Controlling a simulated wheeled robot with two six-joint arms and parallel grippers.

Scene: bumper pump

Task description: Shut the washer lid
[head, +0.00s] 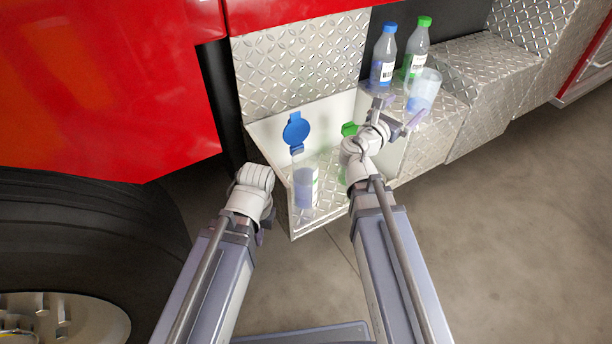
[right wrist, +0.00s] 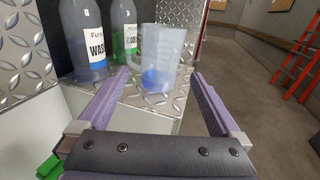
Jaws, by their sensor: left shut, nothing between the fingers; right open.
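The washer reservoir (head: 305,187) is a clear container with blue fluid, in the open compartment of the truck. Its blue washer lid (head: 296,131) stands up, open, above the container. My left gripper (head: 264,232) is just left of the compartment, below the lid and mostly hidden by its own wrist; it is shut and empty. My right gripper (head: 399,110) is open at the step on the right. In the right wrist view its fingers (right wrist: 160,73) point toward a clear beaker (right wrist: 160,50) holding a little blue fluid, with no grip on it.
A washer bottle (head: 384,56) with a blue cap and a coolant bottle (head: 417,47) with a green cap stand behind the beaker on the metal step (head: 450,113). A green lid (head: 349,129) is partly hidden by my right wrist. An orange ladder (right wrist: 298,50) stands far right.

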